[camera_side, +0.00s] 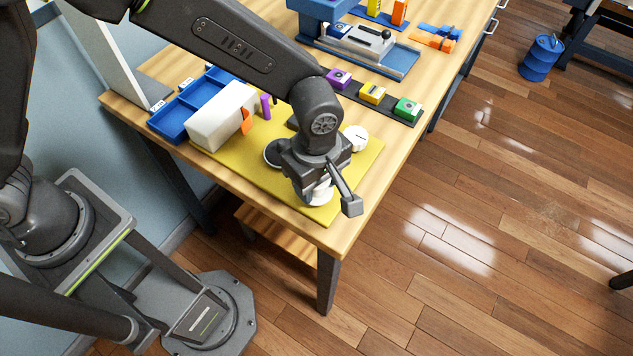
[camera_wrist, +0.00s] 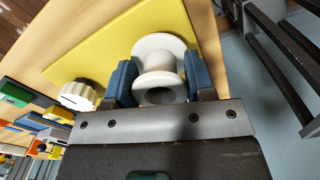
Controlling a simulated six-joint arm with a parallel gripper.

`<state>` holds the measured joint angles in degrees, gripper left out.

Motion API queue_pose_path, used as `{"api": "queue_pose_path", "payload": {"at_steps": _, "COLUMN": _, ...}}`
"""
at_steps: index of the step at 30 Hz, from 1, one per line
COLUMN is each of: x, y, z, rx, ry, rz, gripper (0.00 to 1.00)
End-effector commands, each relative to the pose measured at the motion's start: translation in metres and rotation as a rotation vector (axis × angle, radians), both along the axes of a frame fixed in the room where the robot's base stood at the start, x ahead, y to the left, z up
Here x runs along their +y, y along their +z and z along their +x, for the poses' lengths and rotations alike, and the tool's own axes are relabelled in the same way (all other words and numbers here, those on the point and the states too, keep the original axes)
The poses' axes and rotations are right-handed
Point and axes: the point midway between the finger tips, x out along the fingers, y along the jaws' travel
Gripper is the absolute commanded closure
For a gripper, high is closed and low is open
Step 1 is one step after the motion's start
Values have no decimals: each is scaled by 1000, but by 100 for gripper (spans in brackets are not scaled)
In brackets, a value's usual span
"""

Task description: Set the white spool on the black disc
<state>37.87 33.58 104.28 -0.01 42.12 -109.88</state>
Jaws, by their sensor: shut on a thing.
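The white spool (camera_wrist: 158,80) is between the two blue fingers of my gripper (camera_wrist: 160,82) in the wrist view, with a finger against each side. In the side view the spool (camera_side: 319,196) shows partly below my gripper (camera_side: 316,188), near the front corner of the yellow mat. I cannot tell whether it touches the mat. A black disc (camera_side: 271,153) lies on the mat to the left of my gripper, partly hidden by my wrist. The disc does not show in the wrist view.
A white ribbed knob (camera_side: 355,138) stands on the yellow mat (camera_side: 366,158) right of my wrist. A white block (camera_side: 217,118) and a blue tray (camera_side: 171,121) are at the left. Purple, yellow and green blocks (camera_side: 407,108) line the mat's far side. The table edge is close.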

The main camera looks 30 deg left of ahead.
Motion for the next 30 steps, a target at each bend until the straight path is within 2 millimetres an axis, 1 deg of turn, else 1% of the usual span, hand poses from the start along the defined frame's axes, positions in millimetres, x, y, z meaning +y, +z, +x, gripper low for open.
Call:
{"api": "queue_pose_path", "payload": {"at_steps": 1, "x": 1, "y": -9, "z": 0, "rx": 3, "ry": 0, "rz": 2, "gripper": 74}}
{"api": "queue_pose_path", "payload": {"at_steps": 3, "x": 0, "y": -14, "z": 0, "rx": 2, "ry": 0, "rz": 2, "gripper": 74}}
{"api": "queue_pose_path", "payload": {"at_steps": 11, "x": 1, "y": -15, "z": 0, "rx": 0, "ry": 0, "rz": 0, "gripper": 74}}
{"api": "queue_pose_path", "payload": {"at_steps": 15, "x": 1, "y": -20, "z": 0, "rx": 1, "ry": 0, "rz": 0, "gripper": 74}}
{"api": "queue_pose_path", "payload": {"at_steps": 16, "x": 1, "y": -19, "z": 0, "rx": 0, "ry": 0, "rz": 0, "gripper": 49}}
{"api": "queue_pose_path", "payload": {"at_steps": 18, "x": 1, "y": -19, "z": 0, "rx": 0, "ry": 0, "rz": 0, "gripper": 42}}
{"api": "queue_pose_path", "payload": {"at_steps": 23, "x": 1, "y": -19, "z": 0, "rx": 0, "ry": 0, "rz": 0, "gripper": 27}}
{"api": "queue_pose_path", "payload": {"at_steps": 24, "x": 1, "y": -19, "z": 0, "rx": 0, "ry": 0, "rz": 0, "gripper": 25}}
{"api": "queue_pose_path", "payload": {"at_steps": 30, "x": 1, "y": -18, "z": 0, "rx": 0, "ry": 0, "rz": 0, "gripper": 25}}
